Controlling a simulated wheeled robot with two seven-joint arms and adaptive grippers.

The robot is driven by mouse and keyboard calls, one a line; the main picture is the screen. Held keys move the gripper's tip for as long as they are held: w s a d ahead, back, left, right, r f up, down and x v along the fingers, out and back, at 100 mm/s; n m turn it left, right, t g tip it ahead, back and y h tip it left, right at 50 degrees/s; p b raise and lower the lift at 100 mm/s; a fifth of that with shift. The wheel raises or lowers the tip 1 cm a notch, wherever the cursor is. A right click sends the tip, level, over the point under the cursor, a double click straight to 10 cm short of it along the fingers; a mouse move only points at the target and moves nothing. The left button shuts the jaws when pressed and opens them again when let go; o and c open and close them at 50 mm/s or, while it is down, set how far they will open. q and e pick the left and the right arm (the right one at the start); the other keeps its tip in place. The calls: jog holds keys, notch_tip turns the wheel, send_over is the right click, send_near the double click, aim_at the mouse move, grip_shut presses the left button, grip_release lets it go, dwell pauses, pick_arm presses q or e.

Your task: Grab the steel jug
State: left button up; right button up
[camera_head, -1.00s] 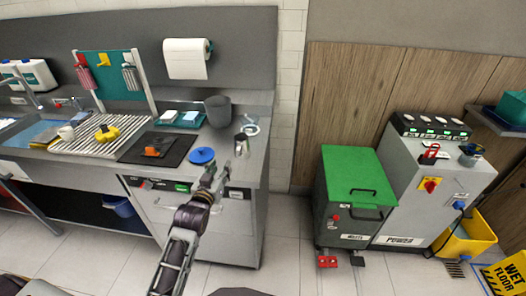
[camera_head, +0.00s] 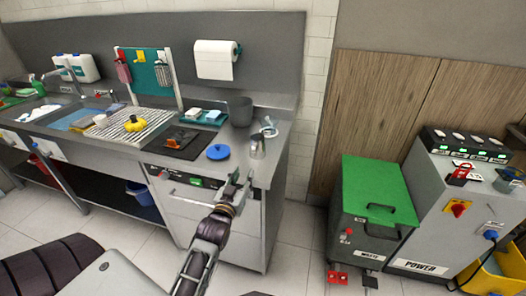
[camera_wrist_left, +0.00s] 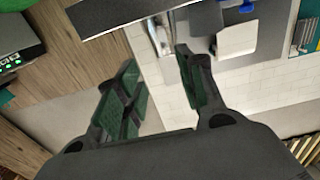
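The steel jug (camera_head: 257,147) stands upright near the right end of the steel counter (camera_head: 262,172), by its front edge. My left gripper (camera_head: 238,184) is in front of the counter edge, below and slightly left of the jug in the head view, apart from it. In the left wrist view its two dark green-padded fingers (camera_wrist_left: 160,88) are spread with nothing between them. A shiny metal shape, probably the jug (camera_wrist_left: 158,37), shows beyond the fingertips there. My right gripper is not in view.
A blue lid (camera_head: 218,152) lies just left of the jug, and a grey pot (camera_head: 240,111) stands behind it. A white curled item (camera_head: 269,127) is close behind the jug.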

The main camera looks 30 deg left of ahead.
aim_at(252, 153)
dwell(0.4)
pick_arm(q)
jog(key=shift+x, duration=4.35)
jog(key=shift+a, duration=0.1)
jog(key=shift+w+a+r+p, duration=0.1)
jog(key=shift+w+a, duration=0.15)
jog(key=shift+w, duration=0.25)
jog(key=shift+w+a+p, duration=0.15)
jog(key=shift+w+a, duration=0.1)
jog(key=shift+w, duration=0.2)
jog(key=shift+w+a+r+p, duration=0.1)
jog(key=shift+w+a, duration=0.2)
jog(key=shift+w, duration=0.2)
jog(key=shift+x, duration=1)
jog(key=shift+f, duration=0.1)
jog(key=shift+c, duration=0.2)
grip_shut()
